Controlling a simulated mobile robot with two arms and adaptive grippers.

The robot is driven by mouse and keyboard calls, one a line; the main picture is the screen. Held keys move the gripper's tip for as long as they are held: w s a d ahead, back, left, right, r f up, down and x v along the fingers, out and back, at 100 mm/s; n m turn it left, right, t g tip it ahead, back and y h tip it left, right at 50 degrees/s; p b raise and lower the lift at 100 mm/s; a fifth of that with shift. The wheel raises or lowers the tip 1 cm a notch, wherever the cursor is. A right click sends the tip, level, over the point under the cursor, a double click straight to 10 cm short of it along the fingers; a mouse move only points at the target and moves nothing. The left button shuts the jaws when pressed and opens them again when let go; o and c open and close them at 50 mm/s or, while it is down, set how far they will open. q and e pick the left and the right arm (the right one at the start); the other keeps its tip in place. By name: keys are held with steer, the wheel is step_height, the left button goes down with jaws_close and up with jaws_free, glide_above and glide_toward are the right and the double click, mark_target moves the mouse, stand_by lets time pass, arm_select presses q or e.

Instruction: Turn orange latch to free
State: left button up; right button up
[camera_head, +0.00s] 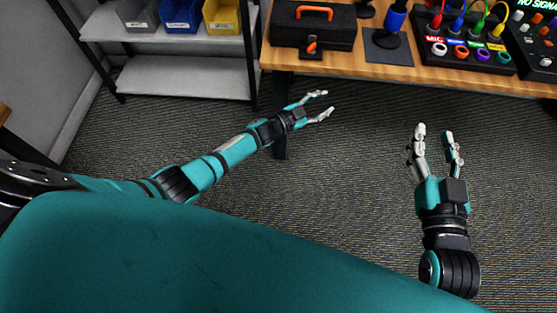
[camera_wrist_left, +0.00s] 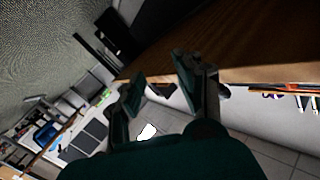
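The orange latch (camera_head: 312,46) stands upright on the front of a black case (camera_head: 285,30) on the wooden table. The case also has an orange handle (camera_head: 314,12) on top. My left gripper (camera_head: 323,104) is open and empty, in front of the table and below its front edge, apart from the latch. In the left wrist view its two fingers (camera_wrist_left: 160,90) are spread, with nothing between them. My right gripper (camera_head: 434,138) is open and empty, over the carpet to the right, apart from the table.
The wooden table (camera_head: 400,72) has its edge above both grippers. A blue cylinder (camera_head: 396,18) on a dark mat and a panel with coloured cables (camera_head: 470,45) stand right of the case. A shelf (camera_head: 187,76) with bins is at left. Carpet between the grippers is clear.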

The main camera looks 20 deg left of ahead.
arm_select(q)
steer(key=s+a+f+n+g+y+p, duration=0.1)
steer(key=s+a+f+n+y+p, duration=0.1)
steer(key=s+f, duration=0.5)
steer(key=s+a+f+n+g+y+p, duration=0.2)
steer(key=s+a+f, duration=0.4)
steer(key=f, duration=0.4)
steer(key=shift+s+f+n+y, duration=0.2)
steer(key=shift+s+n+y, duration=0.5)
steer(key=shift+s+y, duration=0.3)
steer(key=shift+w, duration=0.2)
